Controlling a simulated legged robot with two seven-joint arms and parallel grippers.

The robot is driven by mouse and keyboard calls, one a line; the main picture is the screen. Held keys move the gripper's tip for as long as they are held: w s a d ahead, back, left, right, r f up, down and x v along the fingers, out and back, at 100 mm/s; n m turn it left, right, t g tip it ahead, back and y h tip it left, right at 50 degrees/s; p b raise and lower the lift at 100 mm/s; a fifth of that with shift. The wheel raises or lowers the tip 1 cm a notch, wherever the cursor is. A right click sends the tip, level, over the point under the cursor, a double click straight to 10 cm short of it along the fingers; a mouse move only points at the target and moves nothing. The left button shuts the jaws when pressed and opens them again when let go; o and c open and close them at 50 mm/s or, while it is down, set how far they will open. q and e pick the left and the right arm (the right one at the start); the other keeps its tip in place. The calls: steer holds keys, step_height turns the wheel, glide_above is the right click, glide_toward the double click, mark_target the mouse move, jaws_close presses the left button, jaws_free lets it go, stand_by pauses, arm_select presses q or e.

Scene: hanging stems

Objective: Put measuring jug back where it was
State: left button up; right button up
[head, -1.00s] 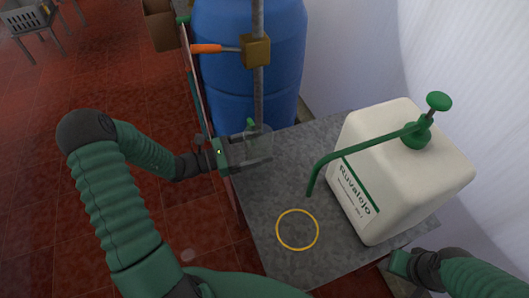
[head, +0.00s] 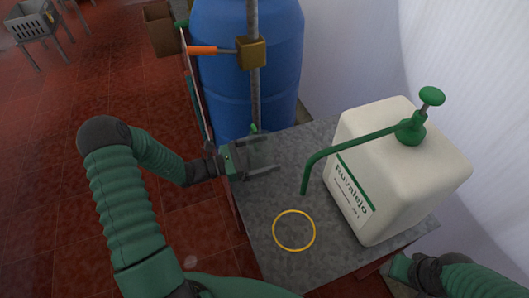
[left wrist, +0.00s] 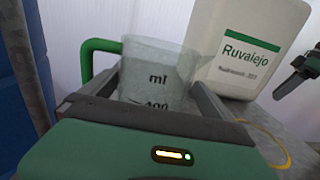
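The measuring jug (left wrist: 160,68) is clear, with "ml" and scale marks and a green handle (left wrist: 92,58) on its left in the left wrist view. It sits upright between the fingers of my left gripper (left wrist: 158,95), which is shut on it. In the head view the jug is hard to make out against the grey top; its green handle (head: 254,128) shows behind the fingers of my left gripper (head: 268,160). The jug is at the left part of the top, behind and left of a yellow ring (head: 294,230). My right gripper (head: 402,268) is at the lower right; its fingers are unclear.
A white Ruvalejo canister (head: 385,175) with a green pump and spout stands on the right of the grey tabletop (head: 270,205). A blue barrel (head: 220,90) and a metal pole with an orange-handled valve (head: 250,52) stand behind. The ring area is clear.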

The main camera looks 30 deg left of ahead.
arm_select(q)
steer(key=p+v, duration=0.1)
steer(key=v, duration=1.1)
steer(key=shift+a, duration=0.1)
steer(key=shift+a+f, duration=0.15)
steer(key=shift+a, duration=0.15)
